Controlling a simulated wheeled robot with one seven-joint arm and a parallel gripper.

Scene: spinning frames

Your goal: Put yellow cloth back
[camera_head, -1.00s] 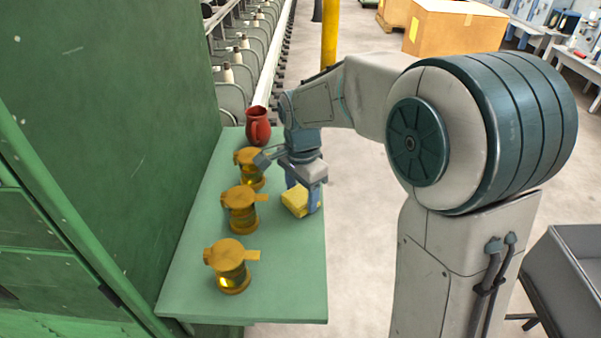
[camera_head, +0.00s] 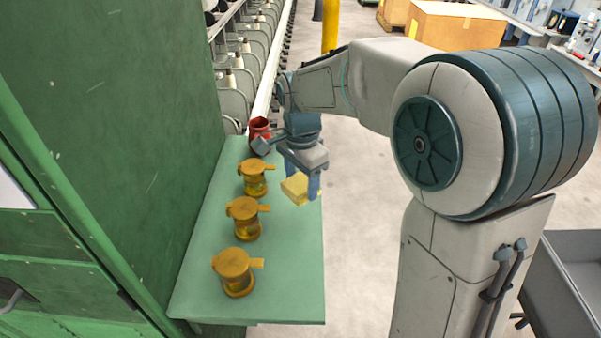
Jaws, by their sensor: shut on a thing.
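The yellow cloth (camera_head: 295,188) is a small folded block near the right edge of the green table (camera_head: 285,285). My gripper (camera_head: 302,187) points down and is shut on the cloth, with one finger showing at its right side. The cloth appears to be a little above the table top, but the exact gap is hard to tell. The gripper body hides part of the cloth's top.
Three brass lantern-like objects stand in a row on the table: far (camera_head: 254,178), middle (camera_head: 245,217) and near (camera_head: 235,270). A green cabinet (camera_head: 120,130) borders the left. The table's front right is clear.

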